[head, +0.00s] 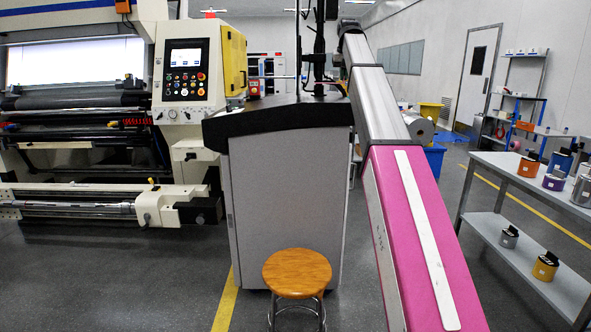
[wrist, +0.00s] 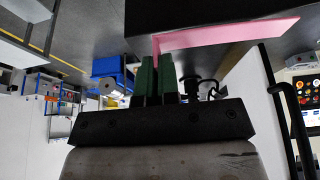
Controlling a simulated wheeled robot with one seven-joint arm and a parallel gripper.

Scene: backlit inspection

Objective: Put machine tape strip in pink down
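The machine tape strip in pink (wrist: 225,34) is a long, thin, bent strip in the wrist view. Its short end goes down between the two green fingers of my gripper (wrist: 157,75), which are close together on it. Its long part extends to the right, across a dark surface. I cannot tell whether the strip touches that surface. In the head view the strip is not visible, and my gripper cannot be made out near the far end of my arm.
A grey cabinet (head: 283,200) with a dark top (head: 275,118) stands ahead, with a wooden stool (head: 298,272) before it. A large machine (head: 183,75) is at left. A shelved table (head: 500,178) at right holds several coloured containers. A blue bin (wrist: 108,68) shows in the wrist view.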

